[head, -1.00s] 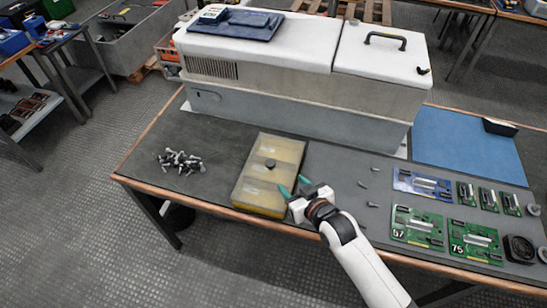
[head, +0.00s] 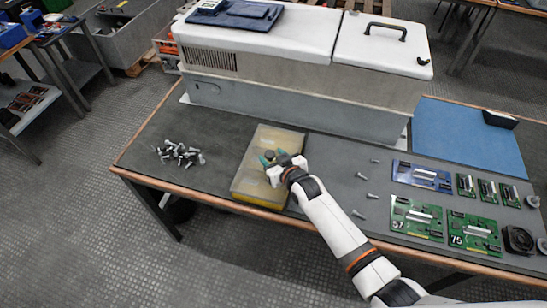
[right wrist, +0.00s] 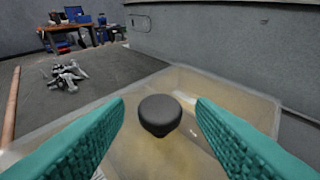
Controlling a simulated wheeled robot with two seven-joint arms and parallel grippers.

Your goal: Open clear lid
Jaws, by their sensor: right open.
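The clear lid (head: 282,139) lies on a shallow yellowish box (head: 250,192) on the table. A dark round knob (right wrist: 160,114) stands up from the middle of the lid. My right gripper (head: 268,158) is over the lid at the knob. In the right wrist view its two green fingers (right wrist: 160,120) are spread wide, with the knob centred between and just beyond them. A gap shows on both sides of the knob. The knob (head: 269,154) is partly hidden by the fingers in the head view. My left gripper is in neither view.
A pile of capacitors or bolts (head: 180,153) lies left of the box. A large grey-white machine (head: 290,85) stands behind it. Several small loose parts (head: 366,195), green circuit boards (head: 416,219), a blue board (head: 422,176) and a blue mat (head: 465,140) lie to the right.

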